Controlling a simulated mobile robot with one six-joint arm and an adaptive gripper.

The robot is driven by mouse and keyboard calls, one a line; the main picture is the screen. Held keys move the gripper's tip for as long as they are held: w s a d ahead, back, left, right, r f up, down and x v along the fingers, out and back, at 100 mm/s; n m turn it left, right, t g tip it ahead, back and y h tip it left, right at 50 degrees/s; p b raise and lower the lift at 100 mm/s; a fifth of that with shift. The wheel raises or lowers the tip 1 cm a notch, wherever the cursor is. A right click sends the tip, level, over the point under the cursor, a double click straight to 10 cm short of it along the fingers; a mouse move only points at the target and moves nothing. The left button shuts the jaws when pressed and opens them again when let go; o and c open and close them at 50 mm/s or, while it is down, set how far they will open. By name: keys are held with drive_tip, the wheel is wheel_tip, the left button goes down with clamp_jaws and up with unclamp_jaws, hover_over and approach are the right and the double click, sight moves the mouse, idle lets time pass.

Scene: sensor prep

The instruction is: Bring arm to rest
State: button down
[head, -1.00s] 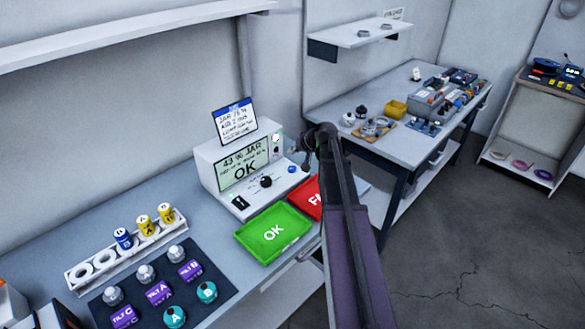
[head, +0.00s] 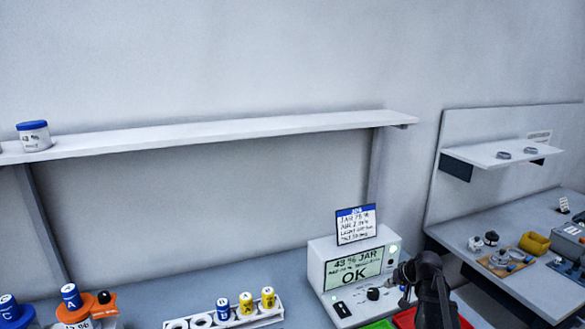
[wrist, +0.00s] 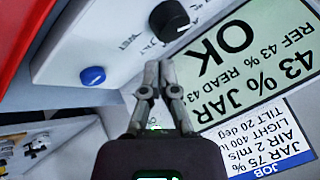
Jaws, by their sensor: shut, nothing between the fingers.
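My gripper (wrist: 157,76) is shut and empty in the wrist view, its two fingers together in front of the white tester (wrist: 112,40). Behind the fingers are the tester's black knob (wrist: 170,18), blue button (wrist: 93,75) and screen reading "43 % JAR" and "OK" (wrist: 240,50). I cannot tell whether the fingertips touch the tester. In the head view my dark arm rises from the bottom edge, its end beside the right side of the tester (head: 318,262). The fingers are hard to make out there.
The green tray (head: 378,324) and red tray (head: 405,318) lie in front of the tester, partly cut off. A job card (head: 356,224) stands on top of it. A rack (head: 180,324) with several small jars is left. A long shelf (head: 230,135) runs above. A second bench (head: 520,280) is right.

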sight(365, 318)
drive_tip(key=s+a+f+g, duration=0.1)
drive_tip(key=s+a, duration=0.2)
drive_tip(key=s+a+n+g+h, duration=0.1)
drive_tip(key=s+a, duration=0.2)
drive_tip(key=s, duration=0.1)
drive_tip(key=s+a+f+g, duration=0.1)
drive_tip(key=s+a, duration=0.2)
drive_tip(key=a, duration=0.1)
drive_tip(key=shift+s+a+f+n, duration=0.1)
drive_tip(key=shift+s+f+n, duration=0.2)
drive_tip(key=shift+s, duration=0.05)
drive_tip(key=s+a+g+h, duration=0.1)
drive_tip(key=s, duration=0.2)
drive_tip(key=s+a+g+h, duration=0.1)
drive_tip(key=s+a, duration=0.1)
drive_tip(key=s, duration=0.1)
drive_tip(key=s+a+f+n+g+h, duration=0.1)
drive_tip(key=s, duration=0.3)
drive_tip(key=shift+a, duration=0.35)
idle(0.4)
